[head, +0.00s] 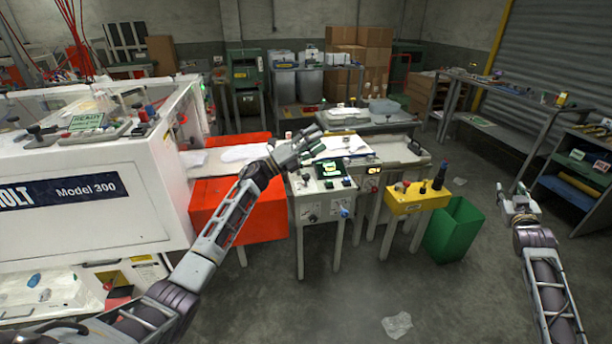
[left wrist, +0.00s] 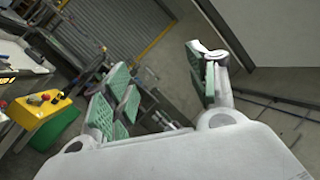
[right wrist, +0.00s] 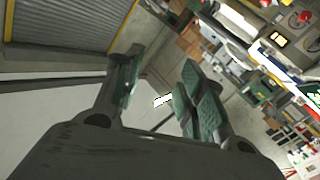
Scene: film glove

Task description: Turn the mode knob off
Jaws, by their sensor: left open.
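A white control cabinet (head: 322,208) stands in the middle of the head view, with a lit green display (head: 330,168) on its sloped top. Its front face carries a dark round knob (head: 312,218) and a blue knob (head: 345,212). I cannot read the labels or tell which is the mode knob, or where either points. My left gripper (head: 308,146) is open and empty, over the cabinet's back left edge in the head view, above the knobs and apart from them. My right gripper (head: 521,203) is open and empty, far to the right over the floor.
A red-orange box (head: 240,215) stands left of the cabinet, beside the large white machine (head: 90,190). A yellow button box (head: 415,198) and green bin (head: 455,230) stand to its right. Shelves (head: 475,95) line the right wall. The front floor is clear except a crumpled film (head: 397,325).

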